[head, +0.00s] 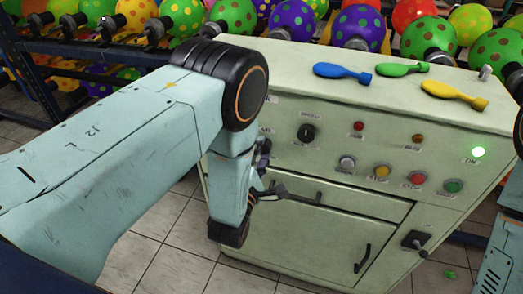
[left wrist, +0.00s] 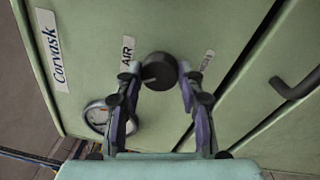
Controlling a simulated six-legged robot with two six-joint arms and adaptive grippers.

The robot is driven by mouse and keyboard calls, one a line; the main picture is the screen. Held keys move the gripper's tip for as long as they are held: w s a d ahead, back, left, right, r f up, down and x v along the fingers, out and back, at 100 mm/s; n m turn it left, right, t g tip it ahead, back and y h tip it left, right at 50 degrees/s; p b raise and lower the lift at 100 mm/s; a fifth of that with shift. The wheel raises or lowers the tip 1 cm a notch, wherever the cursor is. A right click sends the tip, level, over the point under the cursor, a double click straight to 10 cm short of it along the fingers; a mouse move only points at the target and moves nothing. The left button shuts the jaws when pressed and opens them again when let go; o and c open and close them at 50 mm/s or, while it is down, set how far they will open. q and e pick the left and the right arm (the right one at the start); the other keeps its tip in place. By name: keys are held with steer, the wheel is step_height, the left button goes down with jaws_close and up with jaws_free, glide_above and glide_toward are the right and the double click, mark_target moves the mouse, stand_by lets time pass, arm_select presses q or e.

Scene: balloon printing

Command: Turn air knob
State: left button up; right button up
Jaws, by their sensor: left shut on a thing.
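The air knob (left wrist: 160,70) is a round black knob on the green cabinet front, with an AIR label beside it in the left wrist view. My left gripper (left wrist: 158,78) has a finger on each side of the knob and is shut on it. In the head view my left gripper (head: 264,170) is at the left part of the cabinet front, and my arm hides the knob there. My right gripper is not in view.
The cabinet (head: 330,220) carries a black dial (head: 306,133), several buttons and a lit green lamp (head: 477,152). Blue (head: 342,73), green (head: 402,69) and yellow (head: 455,94) flat balloons lie on top. A round gauge (left wrist: 98,116) and a handle (left wrist: 295,84) are near the knob.

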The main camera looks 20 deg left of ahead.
arm_select(q)
steer(key=shift+a, duration=0.1)
steer(key=o, duration=1.2)
steer(key=shift+c, duration=0.2)
steer(key=s, duration=0.7)
steer(key=shift+s+f, duration=0.2)
steer(key=shift+s, duration=0.05)
